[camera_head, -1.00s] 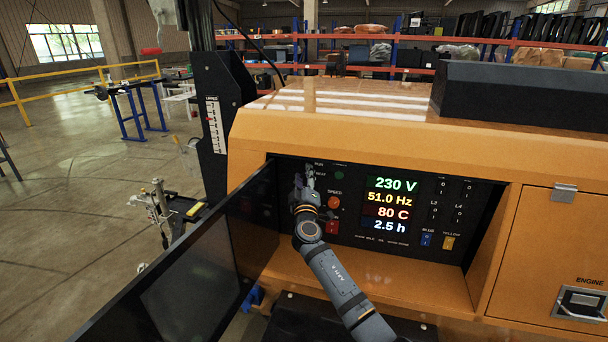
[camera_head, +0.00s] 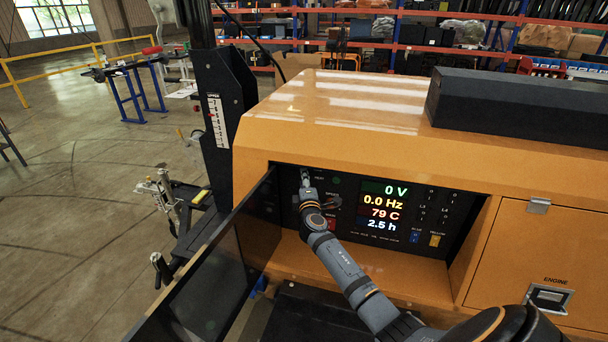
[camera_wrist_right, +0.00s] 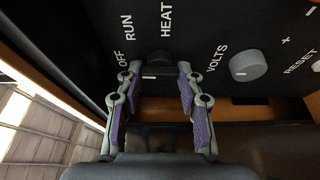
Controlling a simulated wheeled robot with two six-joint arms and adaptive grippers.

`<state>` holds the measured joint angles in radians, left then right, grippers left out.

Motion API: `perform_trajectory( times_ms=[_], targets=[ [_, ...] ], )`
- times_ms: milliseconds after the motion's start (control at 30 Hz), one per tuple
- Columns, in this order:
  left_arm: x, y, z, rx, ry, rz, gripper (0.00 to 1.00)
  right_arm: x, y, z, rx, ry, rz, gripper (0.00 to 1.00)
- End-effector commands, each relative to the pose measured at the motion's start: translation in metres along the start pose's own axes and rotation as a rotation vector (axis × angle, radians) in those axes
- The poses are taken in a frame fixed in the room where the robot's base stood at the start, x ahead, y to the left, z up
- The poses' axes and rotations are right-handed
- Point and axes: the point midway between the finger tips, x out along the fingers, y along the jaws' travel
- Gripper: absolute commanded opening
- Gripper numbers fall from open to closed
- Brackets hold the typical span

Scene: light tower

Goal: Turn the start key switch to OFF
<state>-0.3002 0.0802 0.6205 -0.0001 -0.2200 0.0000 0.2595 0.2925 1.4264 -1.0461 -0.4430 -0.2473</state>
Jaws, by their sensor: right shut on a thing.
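The start key switch (camera_wrist_right: 158,60) is a dark round knob in the right wrist view, with the labels OFF, RUN and HEAT around it. My right gripper (camera_wrist_right: 158,77) has its two purple-padded fingers on either side of the switch and is shut on it. A short white mark shows between the fingertips; which label it points at is hard to tell. In the head view my right gripper (camera_head: 305,180) reaches the upper left of the black control panel (camera_head: 455,225) and hides the switch. The display (camera_head: 384,206) reads 0 V, 0.0 Hz, 79 C and 2.5 h. My left gripper is out of view.
The open dark panel door (camera_head: 215,275) stands close left of my right arm. The orange housing (camera_head: 330,125) surrounds the recessed panel. A VOLTS knob (camera_wrist_right: 248,66) sits to the right of the switch in the wrist view.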

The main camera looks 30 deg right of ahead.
Motion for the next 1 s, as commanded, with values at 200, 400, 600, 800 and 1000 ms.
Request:
perform_trajectory(
  times_ms=[200, 400, 600, 800, 1000],
  targets=[
    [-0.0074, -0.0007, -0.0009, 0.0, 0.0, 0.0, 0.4, 0.0, 0.0003, 0.0003, -0.033, -0.001, -0.013, 0.05],
    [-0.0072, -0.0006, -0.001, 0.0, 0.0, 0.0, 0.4, 0.0, -0.0006, 0.0003, -0.038, -0.001, -0.015, 0.06],
    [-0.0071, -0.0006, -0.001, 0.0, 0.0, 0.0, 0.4, 0.0, -0.0006, 0.0003, -0.037, -0.001, -0.015, 0.38],
    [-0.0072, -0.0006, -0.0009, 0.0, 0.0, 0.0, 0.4, 0.0001, -0.0004, 0.0003, -0.036, -0.001, -0.014, 0.6],
    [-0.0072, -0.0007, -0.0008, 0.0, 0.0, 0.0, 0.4, 0.0001, -0.0002, 0.0002, -0.035, 0.0, -0.014, 0.6]
  ],
)
